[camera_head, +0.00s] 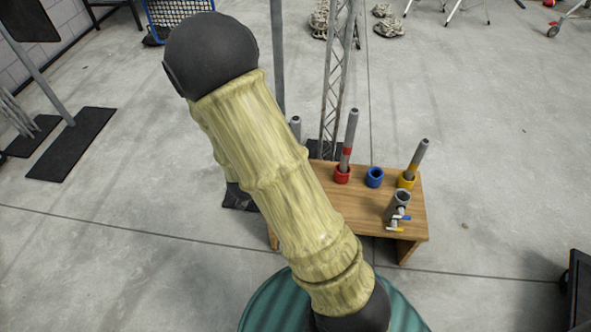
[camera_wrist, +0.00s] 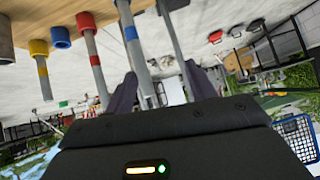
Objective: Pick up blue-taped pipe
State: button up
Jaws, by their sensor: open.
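The blue-taped pipe (camera_wrist: 131,38) is a grey pipe with a blue band in the wrist view, where the picture is upside down. Its lower end leaves the top edge, so its support is hidden. My gripper (camera_wrist: 160,90) is open, with dark fingers either side of the pipe's free end; I cannot tell whether either finger touches it. In the head view, a grey pipe tip (camera_head: 295,124) shows just right of my arm, its band hidden. My arm hides the gripper there.
The wooden table (camera_head: 415,222) holds a red-taped pipe (camera_head: 348,145), a yellow-taped pipe (camera_head: 416,160), an empty blue holder (camera_head: 375,177) and a grey valve piece (camera_head: 397,208). A metal truss (camera_head: 336,80) stands behind. Open concrete floor lies right.

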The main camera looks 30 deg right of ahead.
jog(key=d+f+t+h+b, duration=0.1)
jog(key=f+t+h+b, duration=0.1)
jog(key=f+b, duration=0.5)
jog(key=d+f+m+t+h+b, duration=0.1)
jog(key=d+f+t+h+b, duration=0.1)
jog(key=f+h+b, duration=0.3)
notch_tip(320, 180, down, 3)
jog(key=b, duration=0.4)
jog(key=shift+s+d+f, duration=0.2)
jog(key=b+x, duration=0.4)
jog(key=x, duration=0.8)
jog(key=shift+r, duration=0.35)
jog(key=shift+d, duration=0.2)
